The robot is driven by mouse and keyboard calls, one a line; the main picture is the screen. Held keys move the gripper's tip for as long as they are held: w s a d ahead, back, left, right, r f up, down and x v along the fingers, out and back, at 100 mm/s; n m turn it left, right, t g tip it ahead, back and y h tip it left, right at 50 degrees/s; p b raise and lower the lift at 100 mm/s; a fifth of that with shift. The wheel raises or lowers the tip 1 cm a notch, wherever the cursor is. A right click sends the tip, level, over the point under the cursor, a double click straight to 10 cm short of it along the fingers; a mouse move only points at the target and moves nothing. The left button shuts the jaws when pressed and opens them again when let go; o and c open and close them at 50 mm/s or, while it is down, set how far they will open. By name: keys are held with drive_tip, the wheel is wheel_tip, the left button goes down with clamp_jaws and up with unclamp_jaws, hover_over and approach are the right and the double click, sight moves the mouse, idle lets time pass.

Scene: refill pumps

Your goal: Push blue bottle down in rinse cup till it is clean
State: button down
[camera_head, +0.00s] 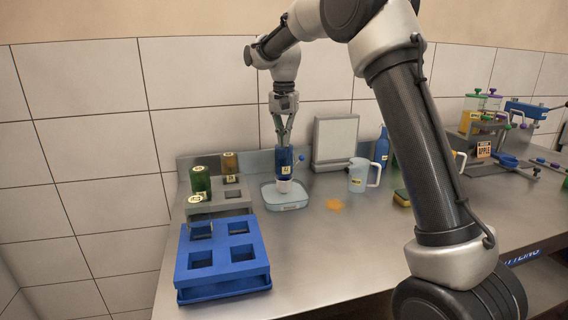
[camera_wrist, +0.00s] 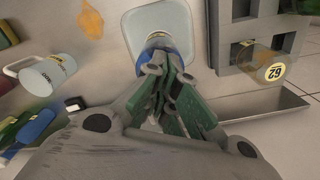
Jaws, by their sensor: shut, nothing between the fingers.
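The blue bottle (camera_head: 285,163), with a small pale label, stands roughly upright over a light grey-blue basin (camera_head: 289,206). A white part (camera_head: 284,187) shows below the blue body; I cannot tell whether it is the rinse cup or part of the bottle. My gripper (camera_head: 284,144) points down with its shut fingertips at the bottle's top. In the wrist view a blue edge of the bottle (camera_wrist: 156,43) shows past the fingers of my gripper (camera_wrist: 166,72), with the basin (camera_wrist: 137,22) around it. The fingers hide most of the bottle there.
Left of the basin stand a grey rack (camera_head: 222,207) with a green bottle (camera_head: 200,181) and an amber bottle (camera_head: 230,162), and an empty blue rack (camera_head: 222,248). Right of it are an orange spill (camera_head: 335,205), a white jug (camera_head: 358,176) and a tall blue bottle (camera_head: 382,147).

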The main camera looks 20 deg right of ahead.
drive_tip(key=shift+r, duration=1.55)
drive_tip(key=shift+r, duration=2.5)
